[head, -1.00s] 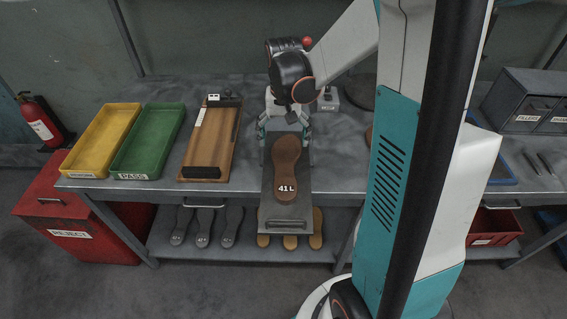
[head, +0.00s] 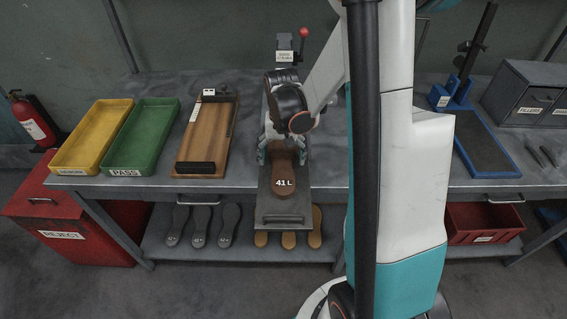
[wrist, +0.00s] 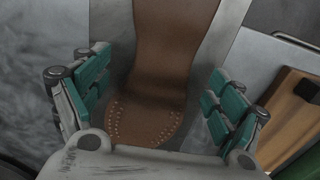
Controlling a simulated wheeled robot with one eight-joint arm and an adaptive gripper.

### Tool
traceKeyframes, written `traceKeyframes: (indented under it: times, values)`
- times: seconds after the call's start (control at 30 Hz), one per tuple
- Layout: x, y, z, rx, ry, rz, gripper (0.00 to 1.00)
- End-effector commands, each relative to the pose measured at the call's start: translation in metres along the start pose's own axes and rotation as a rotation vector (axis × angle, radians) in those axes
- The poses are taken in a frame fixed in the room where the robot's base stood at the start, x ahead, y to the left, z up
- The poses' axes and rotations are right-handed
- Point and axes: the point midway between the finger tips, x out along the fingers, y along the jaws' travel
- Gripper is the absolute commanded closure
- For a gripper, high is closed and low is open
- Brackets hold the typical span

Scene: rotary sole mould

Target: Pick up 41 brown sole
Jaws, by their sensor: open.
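The brown sole marked 41 L (head: 284,184) lies on a grey mould plate (head: 284,212) that juts over the bench's front edge. My gripper (head: 283,150) is over the far part of this sole, and my wrist hides some of it in the head view. In the wrist view the sole (wrist: 165,60) runs between the teal finger pads of my gripper (wrist: 160,98). The fingers are open, one on each side of the sole's dotted end. I cannot tell how high they are above it.
A wooden board fixture (head: 209,130), a green PASS tray (head: 142,135) and a yellow tray (head: 92,135) stand to the left. A lever with a red knob (head: 304,33) rises behind. Grey soles (head: 201,225) and brown soles (head: 289,240) lie on the lower shelf. A blue-framed fixture (head: 484,145) is at the right.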

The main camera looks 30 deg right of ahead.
Motion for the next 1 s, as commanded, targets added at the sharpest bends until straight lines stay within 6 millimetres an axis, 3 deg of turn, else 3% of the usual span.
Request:
traceKeyframes:
  times: [0.13,0.37,0.47,0.77,1.0]
  values:
    - [-0.001,0.000,0.000,0.000,0.000,0.000,0.15]
    - [-0.001,0.000,0.000,0.000,0.000,0.000,0.65]
    - [-0.001,0.000,0.000,0.000,0.000,0.000,0.70]
    - [-0.005,0.000,0.000,0.000,0.000,0.000,0.70]
    - [-0.032,0.000,0.001,0.000,0.000,0.000,0.70]
